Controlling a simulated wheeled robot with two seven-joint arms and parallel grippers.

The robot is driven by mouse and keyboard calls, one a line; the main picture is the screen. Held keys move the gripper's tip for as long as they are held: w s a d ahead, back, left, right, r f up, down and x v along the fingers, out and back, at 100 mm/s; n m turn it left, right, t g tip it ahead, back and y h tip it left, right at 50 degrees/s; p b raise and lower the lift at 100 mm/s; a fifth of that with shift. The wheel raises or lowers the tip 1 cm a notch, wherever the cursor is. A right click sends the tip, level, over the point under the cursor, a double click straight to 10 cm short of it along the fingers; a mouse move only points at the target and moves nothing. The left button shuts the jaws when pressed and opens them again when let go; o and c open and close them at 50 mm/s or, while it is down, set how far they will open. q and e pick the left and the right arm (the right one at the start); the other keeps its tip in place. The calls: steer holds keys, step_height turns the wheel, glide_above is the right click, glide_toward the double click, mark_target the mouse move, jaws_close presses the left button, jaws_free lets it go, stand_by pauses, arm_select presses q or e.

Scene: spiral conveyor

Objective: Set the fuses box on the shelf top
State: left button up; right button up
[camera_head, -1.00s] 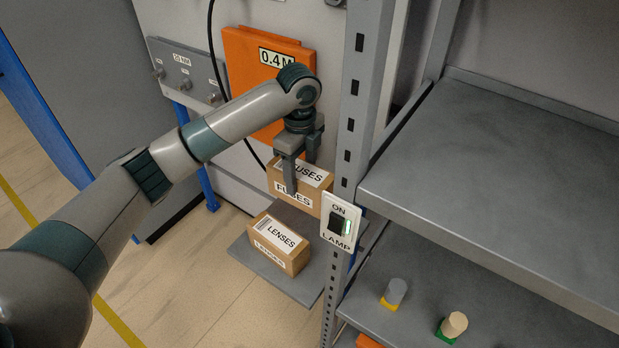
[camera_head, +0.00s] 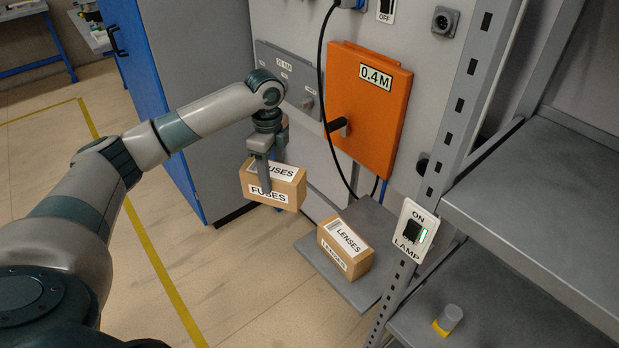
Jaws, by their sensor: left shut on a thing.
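The fuses box (camera_head: 283,192), brown cardboard with white FUSES labels, is held in the air left of the small grey platform. My left gripper (camera_head: 268,172) points down and is shut on the box, with one finger showing across its front face. The shelf top (camera_head: 550,195) is a bare grey metal surface at the right, behind a perforated upright post. Its far right part lies outside the picture. My right gripper is not in view.
A lenses box (camera_head: 345,248) sits on the grey platform (camera_head: 318,262). The post (camera_head: 455,130) with a lamp switch (camera_head: 415,232) stands between the held box and the shelf. An orange cabinet (camera_head: 368,115) is behind. A grey-and-yellow piece (camera_head: 449,320) is on the lower shelf.

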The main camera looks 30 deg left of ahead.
mark_target(255, 187)
arm_select(q)
steer(key=s+a+n, duration=0.1)
steer(key=s+f+n, duration=0.1)
steer(key=s+n, duration=0.1)
steer(key=s+a+f+n, duration=0.1)
steer(key=shift+s+a, duration=0.25)
steer(key=shift+a, duration=0.1)
steer(key=s+d+f+n+b, duration=0.1)
steer(key=s+d+f+n, duration=0.3)
steer(key=d, duration=0.3)
steer(key=s+d+f+n+b, duration=0.1)
steer(key=s+d+f+n, duration=0.2)
steer(key=s+d, duration=0.3)
steer(key=s+d+f+n+b, duration=0.1)
steer(key=s+d+f+n, duration=0.3)
steer(key=d, duration=0.5)
steer(key=shift+s+d+f+n+b, duration=0.3)
steer(key=shift+s+d+n+b, duration=0.1)
steer(key=shift+n, duration=0.4)
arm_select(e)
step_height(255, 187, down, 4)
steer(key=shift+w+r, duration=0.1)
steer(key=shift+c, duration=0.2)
